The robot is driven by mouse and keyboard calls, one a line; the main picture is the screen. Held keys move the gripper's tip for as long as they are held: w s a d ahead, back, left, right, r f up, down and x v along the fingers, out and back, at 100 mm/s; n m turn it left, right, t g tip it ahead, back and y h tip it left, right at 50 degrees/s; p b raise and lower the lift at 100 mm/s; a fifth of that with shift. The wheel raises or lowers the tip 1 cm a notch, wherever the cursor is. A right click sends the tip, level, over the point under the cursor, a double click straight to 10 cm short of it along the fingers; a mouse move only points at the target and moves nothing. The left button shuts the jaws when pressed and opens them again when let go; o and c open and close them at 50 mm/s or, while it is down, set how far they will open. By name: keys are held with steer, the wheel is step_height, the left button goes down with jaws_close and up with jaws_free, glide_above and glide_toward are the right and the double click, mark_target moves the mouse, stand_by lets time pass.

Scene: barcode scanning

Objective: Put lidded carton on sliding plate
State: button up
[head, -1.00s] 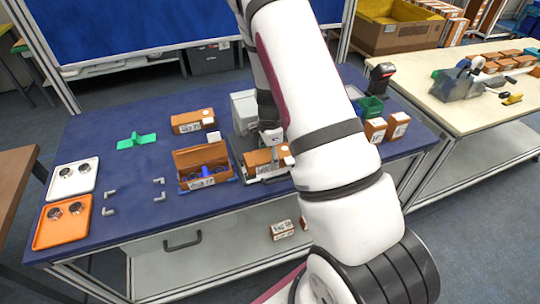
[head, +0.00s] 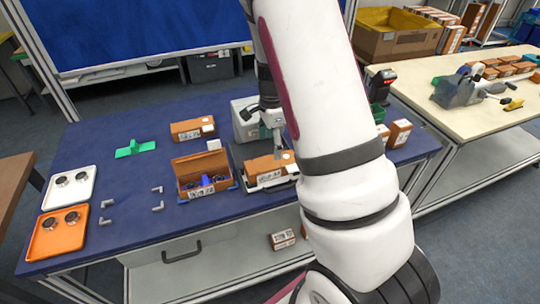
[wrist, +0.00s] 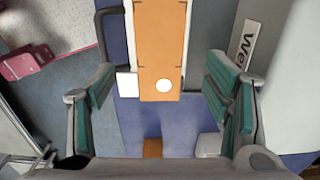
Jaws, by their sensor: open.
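The lidded carton (head: 268,168), brown with a printed front label and a white spot on top, sits on the sliding plate (head: 262,188), which has a light front bar. In the wrist view the carton (wrist: 160,45) lies lengthwise between and beyond the fingers, with clear gaps on both sides. My gripper (head: 271,146) is open above the carton's rear part and points down. Its green-padded fingers show in the wrist view (wrist: 160,98), apart and empty. My arm hides part of the table to the right of the plate.
An open carton (head: 200,175) with blue parts stands just left of the plate. Another carton (head: 192,130) lies behind it. A grey-white box (head: 245,118) stands behind the plate. Trays (head: 58,233) lie at the left, cartons (head: 399,133) at the right. The table between has free room.

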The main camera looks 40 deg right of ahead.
steer(key=s+a+r+n+t, duration=0.1)
steer(key=s+a+r+n, duration=0.1)
steer(key=a+r+n, duration=0.3)
steer(key=s+a+r+n+t+y, duration=0.1)
steer(key=s+a+r, duration=0.1)
steer(key=r, duration=0.5)
steer(key=s+a+r+n+t, duration=0.1)
steer(key=s+a+r+n, duration=0.1)
steer(key=a+r+n, duration=0.3)
steer(key=s+a+r+n+t, duration=0.1)
steer(key=s+a+r+n, duration=0.2)
steer(key=s, duration=0.4)
steer(key=s+a+r+n+t+h, duration=0.1)
steer(key=s+a+r+n, duration=0.2)
steer(key=s+r+n, duration=0.3)
steer(key=shift+s+n+t, duration=0.3)
steer(key=shift+s+n, duration=0.3)
steer(key=shift+s, duration=0.1)
